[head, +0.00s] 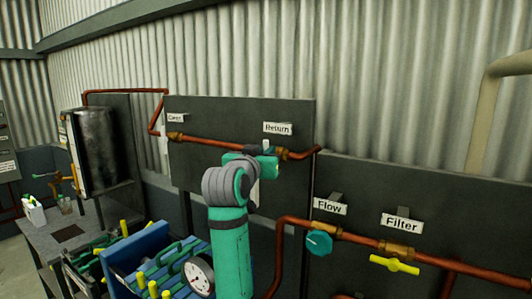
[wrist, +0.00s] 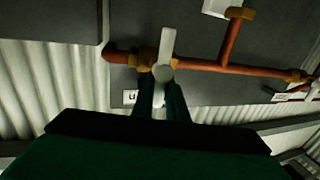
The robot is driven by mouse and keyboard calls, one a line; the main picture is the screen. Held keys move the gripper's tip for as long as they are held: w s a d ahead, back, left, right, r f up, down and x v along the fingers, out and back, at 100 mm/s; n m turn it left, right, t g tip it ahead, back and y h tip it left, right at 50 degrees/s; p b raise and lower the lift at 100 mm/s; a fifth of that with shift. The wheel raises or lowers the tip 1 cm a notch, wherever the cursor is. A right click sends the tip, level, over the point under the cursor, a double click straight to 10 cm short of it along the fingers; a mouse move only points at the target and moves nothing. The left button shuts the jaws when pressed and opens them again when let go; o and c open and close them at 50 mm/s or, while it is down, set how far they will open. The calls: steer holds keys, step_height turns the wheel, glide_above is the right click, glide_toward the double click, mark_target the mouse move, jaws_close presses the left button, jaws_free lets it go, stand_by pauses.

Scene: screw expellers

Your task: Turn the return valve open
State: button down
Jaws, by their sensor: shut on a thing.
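The return valve sits on the copper pipe below the "Return" label (head: 277,128) in the head view, mostly hidden by my gripper (head: 262,163). In the wrist view, its pale lever (wrist: 167,42) lies across the copper pipe (wrist: 205,66), roughly square to it, beside a brass fitting (wrist: 146,58). A pale piece shows below my gripper in the head view. The label is partly hidden behind the fingers in the wrist view.
A teal round flow valve (head: 319,243) and a yellow filter handle (head: 394,264) are on a lower pipe to the right. A blue machine with a gauge (head: 199,275) stands lower left. A bench (head: 62,232) is farther left. Dark panels back the pipes.

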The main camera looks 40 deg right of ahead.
steer(key=n, duration=0.2)
steer(key=shift+w+a+n+y, duration=0.15)
steer(key=shift+w+n+y, duration=0.15)
steer(key=shift+w, duration=0.05)
steer(key=shift+w+a+f+n+g, duration=0.15)
steer(key=shift+f+n+g, duration=0.5)
steer(key=shift+n, duration=1.4)
steer(key=shift+w+f+n+g, duration=0.1)
steer(key=shift+w+n+g, duration=0.2)
steer(key=shift+n+g, duration=1.2)
steer(key=shift+w+a+f+n+g, duration=0.15)
steer(key=shift+f+n+g, duration=0.25)
steer(key=shift+n, duration=2.15)
steer(key=c, duration=2)
jaws_free()
steer(key=shift+a, duration=0.1)
